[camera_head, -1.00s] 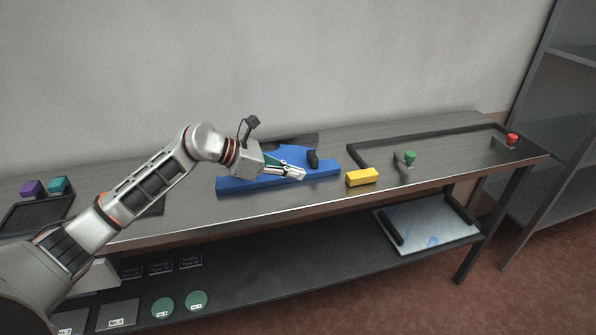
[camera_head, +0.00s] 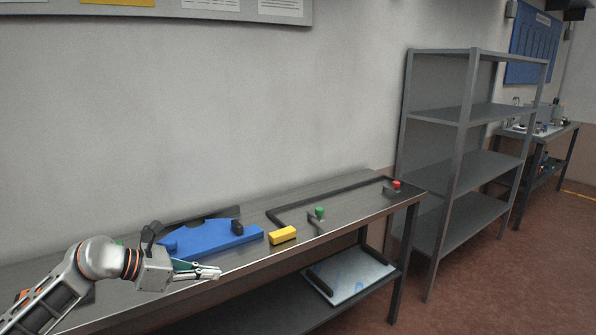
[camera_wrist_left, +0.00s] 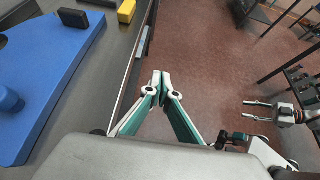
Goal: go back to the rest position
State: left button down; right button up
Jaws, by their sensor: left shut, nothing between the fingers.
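My left gripper (camera_head: 212,273) is shut and empty, at the front edge of the workbench, in front of the blue fixture. In the left wrist view its closed fingertips (camera_wrist_left: 160,78) hang over the red-brown floor, just off the bench edge. My right gripper (camera_wrist_left: 252,111) shows at the right of the left wrist view, over the floor, its two fingers apart with nothing between them. It is not in the head view.
The bench (camera_head: 340,215) holds a blue fixture (camera_head: 215,238), a yellow block (camera_head: 283,235), a green knob (camera_head: 319,213) and a red button (camera_head: 396,184). A white panel (camera_head: 350,275) lies on its lower shelf. A grey shelving rack (camera_head: 465,115) stands right of the bench.

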pick_arm(q)
jog(key=s+d+f+n+t+h, duration=0.25)
jog(key=s+d+n, duration=0.25)
jog(key=n, duration=0.3)
jog(key=s+d+f+n+t+h, duration=0.2)
jog(key=s+d+n+t, duration=0.1)
jog(key=s+d+n, duration=0.3)
jog(key=s+a+f+n+y, duration=0.3)
jog(key=s+f+n+y, duration=0.1)
jog(key=s+f+n, duration=0.3)
jog(key=s+a+f+n+g+y, duration=0.1)
jog(key=s+a+f+n+y, duration=0.2)
jog(key=s+f+n, duration=0.5)
jog(key=s+a+f+n+g+y, duration=0.1)
jog(key=s+a+f+n+y, duration=0.2)
jog(key=f+n, duration=0.9)
jog(key=s+n+y, duration=0.2)
jog(key=s, duration=0.2)
jog(key=shift+s+a, duration=0.3)
jog(key=shift+s, duration=0.05)
